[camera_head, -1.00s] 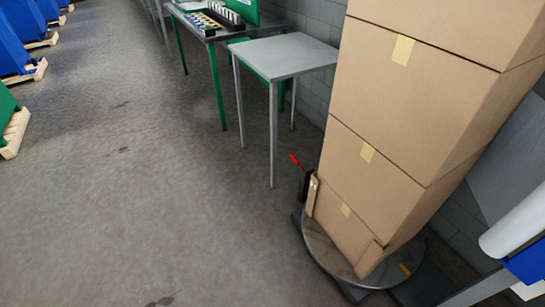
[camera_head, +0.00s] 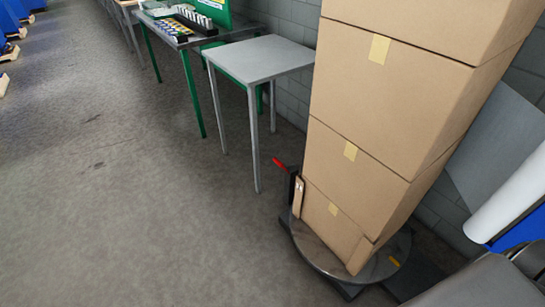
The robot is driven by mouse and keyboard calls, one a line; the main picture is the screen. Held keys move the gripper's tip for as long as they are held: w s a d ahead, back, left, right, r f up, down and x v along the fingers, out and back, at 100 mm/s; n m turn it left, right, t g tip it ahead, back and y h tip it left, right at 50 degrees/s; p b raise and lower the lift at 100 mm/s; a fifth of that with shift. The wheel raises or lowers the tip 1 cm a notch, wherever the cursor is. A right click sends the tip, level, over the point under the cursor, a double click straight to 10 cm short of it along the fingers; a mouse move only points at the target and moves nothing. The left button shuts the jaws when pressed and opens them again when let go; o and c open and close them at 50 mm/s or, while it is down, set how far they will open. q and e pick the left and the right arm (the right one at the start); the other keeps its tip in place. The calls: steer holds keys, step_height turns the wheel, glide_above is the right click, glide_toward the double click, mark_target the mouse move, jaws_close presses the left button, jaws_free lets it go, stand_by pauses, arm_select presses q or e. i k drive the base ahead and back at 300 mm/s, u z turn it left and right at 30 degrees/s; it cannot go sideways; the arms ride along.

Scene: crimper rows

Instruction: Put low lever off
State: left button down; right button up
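A lever with a red handle (camera_head: 280,165) sticks out low down, to the left of a stack of cardboard boxes (camera_head: 380,110). The red handle slants up to the left from a dark mount (camera_head: 293,182) at the edge of a round metal turntable (camera_head: 313,244) under the stack. Neither of my grippers shows in the head view.
A small grey table (camera_head: 258,58) stands behind and left of the stack. A longer table with green legs (camera_head: 192,95) and trays of parts stands beyond it along the wall. A white roll (camera_head: 508,200) is at the right edge. The floor (camera_head: 130,220) to the left is clear.

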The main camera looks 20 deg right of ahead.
mark_target(275, 159)
steer(key=i, duration=0.65)
steer(key=z, duration=1.45)
